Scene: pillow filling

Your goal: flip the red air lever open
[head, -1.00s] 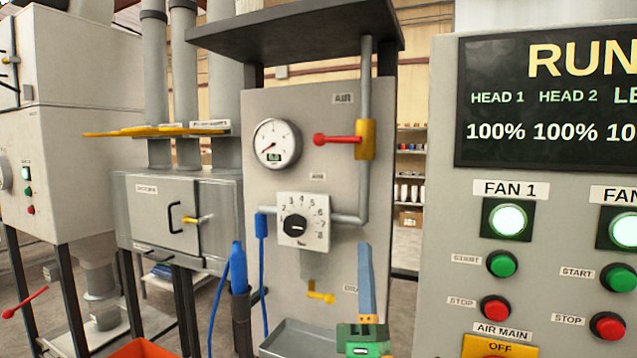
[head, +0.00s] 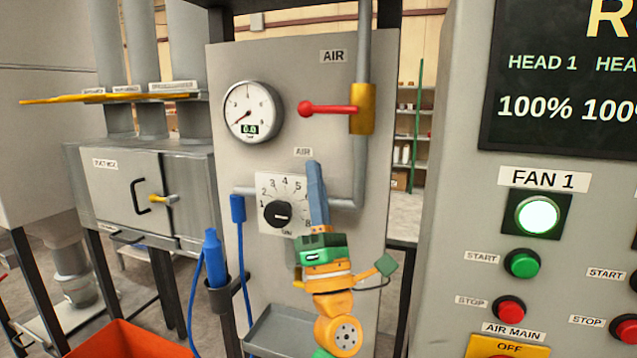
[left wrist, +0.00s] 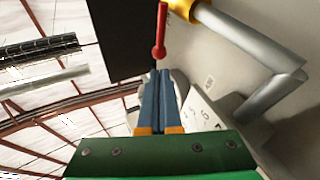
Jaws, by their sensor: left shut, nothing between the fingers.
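The red air lever (head: 328,109) has a round red knob at its left end and lies level, pointing left from the yellow valve body (head: 362,109) on the grey vertical pipe. In the left wrist view the red lever (left wrist: 160,35) shows just beyond the fingertips. My left gripper (head: 315,166) points upward below the lever, in front of the dial panel, with its blue fingers together and empty. In the left wrist view the fingers (left wrist: 162,74) are pressed together, and a gap shows between them and the red knob. My right gripper is not in view.
A round gauge (head: 252,111) sits left of the lever. The numbered dial (head: 279,214) is partly behind my fingers. A blue nozzle (head: 212,247) stands in a holder at lower left. The fan control panel (head: 440,200) stands at right.

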